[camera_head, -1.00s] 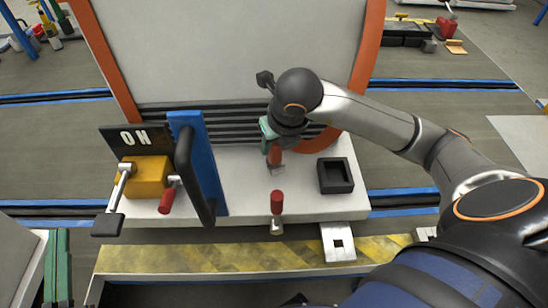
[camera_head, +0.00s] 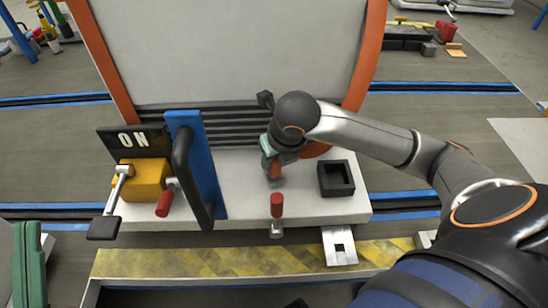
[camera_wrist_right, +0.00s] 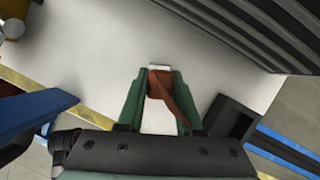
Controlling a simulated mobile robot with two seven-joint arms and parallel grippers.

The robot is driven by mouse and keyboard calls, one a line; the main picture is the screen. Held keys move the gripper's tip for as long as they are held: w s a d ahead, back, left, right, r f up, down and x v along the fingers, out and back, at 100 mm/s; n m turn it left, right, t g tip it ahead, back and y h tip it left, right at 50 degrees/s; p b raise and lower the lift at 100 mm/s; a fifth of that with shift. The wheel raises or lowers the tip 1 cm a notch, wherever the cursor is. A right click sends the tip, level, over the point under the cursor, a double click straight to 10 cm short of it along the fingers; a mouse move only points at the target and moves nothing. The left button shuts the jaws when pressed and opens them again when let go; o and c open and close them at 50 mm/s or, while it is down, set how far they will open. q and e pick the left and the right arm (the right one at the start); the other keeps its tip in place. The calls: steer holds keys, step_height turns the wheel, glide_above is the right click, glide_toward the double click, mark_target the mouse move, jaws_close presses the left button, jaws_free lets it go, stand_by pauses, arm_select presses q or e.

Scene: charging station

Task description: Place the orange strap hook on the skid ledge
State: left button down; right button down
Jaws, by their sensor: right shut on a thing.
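The orange strap hook (camera_wrist_right: 172,92) is between the green fingers of my right gripper (camera_wrist_right: 160,82), with a pale tip showing beyond it. In the head view my right gripper (camera_head: 270,156) points down, and the orange hook (camera_head: 274,168) shows below its fingers. The white skid ledge (camera_head: 242,182) lies underneath, in front of the grey panel. I cannot tell whether the hook touches it. My left gripper (camera_head: 29,262) shows as green fingers at the lower left, cut by the frame; its opening is unclear.
A black square holder (camera_head: 336,191) stands right of the hook. A red-handled part (camera_head: 277,205) is at the front edge. A blue post (camera_head: 203,165) with a black handle and a yellow switch box (camera_head: 145,178) stand left. Free ledge lies between post and hook.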

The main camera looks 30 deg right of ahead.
mark_target(277, 179)
arm_select(q)
steer(key=shift+s+r, duration=0.1)
steer(key=shift+r, duration=0.05)
arm_select(e)
steer(key=c, duration=0.6)
jaws_free()
arm_select(q)
steer(key=shift+s+r+m+h, duration=0.15)
steer(key=shift+r+m+h, duration=0.15)
steer(key=shift+r, duration=0.2)
arm_select(e)
steer(key=shift+o, duration=0.2)
